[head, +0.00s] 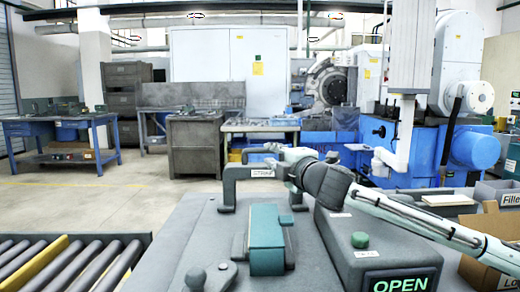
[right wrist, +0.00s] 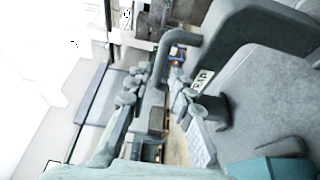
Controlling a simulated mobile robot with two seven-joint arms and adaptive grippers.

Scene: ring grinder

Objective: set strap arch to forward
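The strap arch (head: 240,172) is a grey bar on two legs at the back of the grey console, with a small white label on its crossbar. It also shows at the upper right of the right wrist view (right wrist: 182,38), where part of the label reads "RAP". My right gripper (head: 272,157) is at the arch's right end, close to the crossbar and partly overlapping it in the head view. In the right wrist view its fingers (right wrist: 158,105) stand apart with a gap between them. I cannot tell whether a finger touches the arch. My left gripper is out of view.
A teal block (head: 266,230) sits on the console in front of the arch. To its right is a grey box with a green button (head: 360,240) and an "OPEN" display (head: 401,284). A grey lever (head: 196,278) is at front left. A roller conveyor (head: 60,262) lies left; cardboard boxes stand right.

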